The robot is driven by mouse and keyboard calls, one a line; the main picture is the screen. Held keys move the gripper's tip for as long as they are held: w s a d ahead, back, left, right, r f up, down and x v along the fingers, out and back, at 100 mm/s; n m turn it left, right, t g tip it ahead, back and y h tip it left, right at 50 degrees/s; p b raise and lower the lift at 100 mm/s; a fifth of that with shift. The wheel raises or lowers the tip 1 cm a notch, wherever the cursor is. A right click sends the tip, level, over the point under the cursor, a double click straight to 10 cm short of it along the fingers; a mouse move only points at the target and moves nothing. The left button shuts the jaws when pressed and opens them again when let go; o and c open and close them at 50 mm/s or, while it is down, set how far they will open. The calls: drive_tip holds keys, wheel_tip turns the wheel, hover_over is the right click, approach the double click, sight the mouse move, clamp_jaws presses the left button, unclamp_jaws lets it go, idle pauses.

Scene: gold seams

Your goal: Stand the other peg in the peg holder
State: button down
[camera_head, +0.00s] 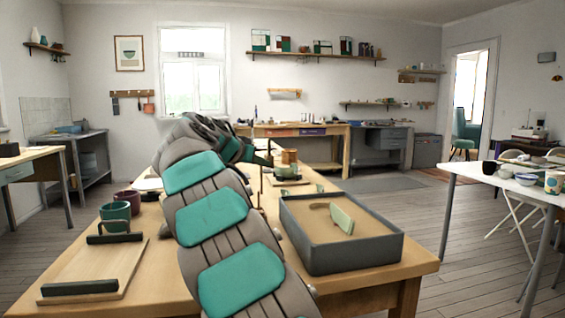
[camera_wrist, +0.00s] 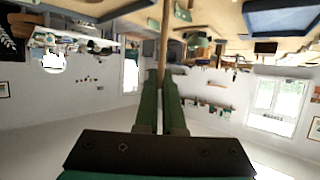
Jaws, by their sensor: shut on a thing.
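My gripper (camera_wrist: 166,82) is shut on a thin tan wooden peg (camera_wrist: 165,40) in the wrist view. The peg sticks out from between the green fingers toward the worktop, which shows upside down at the top of that view. In the head view my gripper (camera_head: 262,160) is over the far part of the wooden workbench (camera_head: 418,266), partly hidden by my arm. Small wooden and green items (camera_head: 288,178) stand close to its right. I cannot tell which of them is the peg holder, and the other peg cannot be made out.
A grey tray (camera_head: 352,256) with a green-and-tan piece stands on the bench right of my arm. A wooden board (camera_head: 98,268) with dark handles, a green mug (camera_head: 116,214) and a purple mug (camera_head: 128,199) are on the left. A white table (camera_head: 520,188) stands far right.

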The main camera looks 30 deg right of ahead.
drive_tip(key=shift+w+a+f+b, duration=0.15)
drive_tip(key=shift+f+b, duration=0.8)
drive_tip(key=shift+f, duration=1.4)
drive_tip(key=shift+f+b, duration=0.5)
drive_tip(key=shift+b, duration=0.95)
idle(0.5)
drive_tip(key=shift+f+b, duration=2.1)
drive_tip(key=shift+b, duration=0.15)
idle(1.4)
